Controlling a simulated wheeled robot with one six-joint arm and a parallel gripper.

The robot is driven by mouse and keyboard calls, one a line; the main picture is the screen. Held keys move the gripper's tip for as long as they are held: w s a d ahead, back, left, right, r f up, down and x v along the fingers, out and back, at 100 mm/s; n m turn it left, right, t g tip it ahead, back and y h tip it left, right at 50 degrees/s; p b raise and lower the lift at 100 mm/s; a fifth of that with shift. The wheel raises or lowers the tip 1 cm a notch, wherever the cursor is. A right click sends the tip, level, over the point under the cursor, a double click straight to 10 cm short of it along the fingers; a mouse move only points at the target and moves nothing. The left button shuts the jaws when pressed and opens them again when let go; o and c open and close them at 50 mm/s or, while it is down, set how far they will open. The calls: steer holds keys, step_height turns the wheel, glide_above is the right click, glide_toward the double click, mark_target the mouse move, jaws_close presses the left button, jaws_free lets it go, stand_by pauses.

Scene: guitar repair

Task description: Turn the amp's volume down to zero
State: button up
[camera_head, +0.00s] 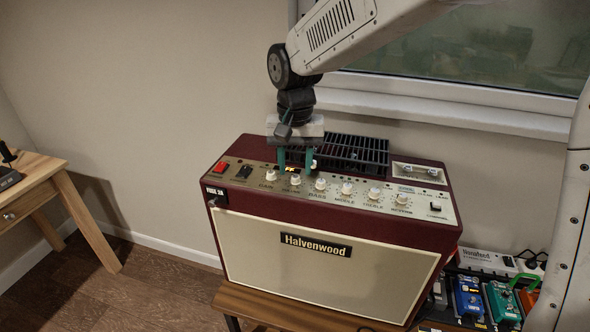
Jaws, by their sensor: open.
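The amp (320,250) is a dark red cabinet with a cream front marked "Halvenwood". It stands upright with a sloped pale control panel on top. A row of cream knobs runs across the panel, with labels such as gain, bass, middle, treble and reverb. The knob between gain and bass, likely volume (295,180), has a label too small to read. My gripper (295,171) points down over the panel, its two teal fingers apart and empty. They are to the left and right of that knob in the picture; I cannot tell whether they reach around it or stop behind it.
A black vent grille (355,152) lies behind the knobs. Red and black switches sit at the panel's left end. The amp rests on a wooden stand (285,310). Several coloured pedals (468,298) are at lower right, and a wooden table (40,180) is at left.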

steer(key=shift+f, duration=1)
jaws_close()
steer(key=shift+n, duration=0.4)
steer(key=n, duration=0.8)
steer(key=shift+r, duration=0.1)
steer(key=n, duration=0.5)
steer(key=shift+n, duration=2)
